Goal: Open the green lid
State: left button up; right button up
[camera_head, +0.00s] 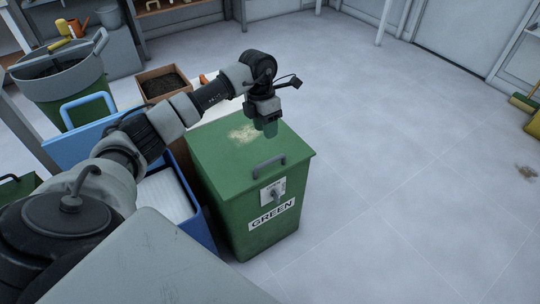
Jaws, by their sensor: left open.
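The green lid (232,162) lies closed on top of a green bin (242,215) with a "GREEN" label on its front. A dark grey handle (268,165) stands near the lid's front edge, and a latch plate with a grey knob (275,193) sits below it. A pale stain marks the lid's middle. My left arm comes in from the left, and my left gripper (269,127) points down over the far right part of the lid, apart from the handle. Its fingers are small and partly dark here. My right gripper is not in view.
A blue bin (200,231) with its lid raised stands directly left of the green bin. Behind are a large grey-rimmed tub (68,80) and a brown box of soil (165,82). A broom (524,102) lies at the far right.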

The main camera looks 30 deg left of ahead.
aim_at(270, 156)
pick_arm(q)
jog(key=f, duration=0.2)
jog(key=d+f, duration=0.1)
jog(key=f, duration=0.1)
jog(key=f+b, duration=0.1)
jog(key=f, duration=0.1)
jog(key=shift+s+d+f, duration=0.2)
jog(key=shift+s+f, duration=0.1)
jog(key=shift+f, duration=0.05)
jog(key=shift+d+f+b, duration=0.2)
jog(key=shift+f+b, duration=0.1)
jog(key=shift+f, duration=0.75)
jog(key=shift+s+d+f, duration=0.1)
jog(key=shift+f, duration=0.45)
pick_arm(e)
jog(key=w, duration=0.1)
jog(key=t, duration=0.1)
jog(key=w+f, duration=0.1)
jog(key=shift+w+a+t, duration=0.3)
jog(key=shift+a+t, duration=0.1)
pick_arm(q)
grip_shut()
